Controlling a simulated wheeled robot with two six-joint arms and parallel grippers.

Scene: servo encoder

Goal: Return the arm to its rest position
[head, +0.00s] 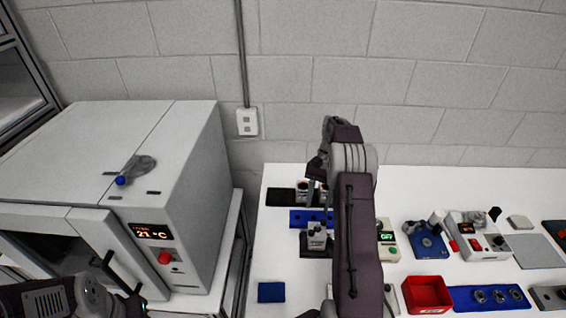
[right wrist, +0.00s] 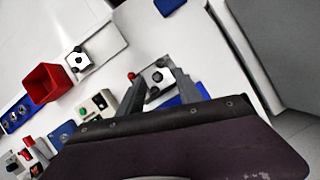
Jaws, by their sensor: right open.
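My right arm reaches up over the white table in the head view. Its gripper (head: 318,188) points down above the back left of the table. In the right wrist view the two fingers (right wrist: 160,82) are apart, with nothing held between them. A grey servo-like part (right wrist: 157,76) on a dark fixture shows beyond and between the fingertips. In the head view a grey part (head: 316,236) stands on a dark base in front of the gripper. My left gripper (head: 128,292) is low at the left, near the oven door; its fingers are unclear.
A white oven (head: 185,240) reading 21 °C stands left of the table, its door ajar. A red bin (head: 427,294), a blue rack (head: 490,298) and several small devices fill the table's right side. A blue pad (head: 271,292) lies at the front left. A block wall (head: 420,70) stands behind.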

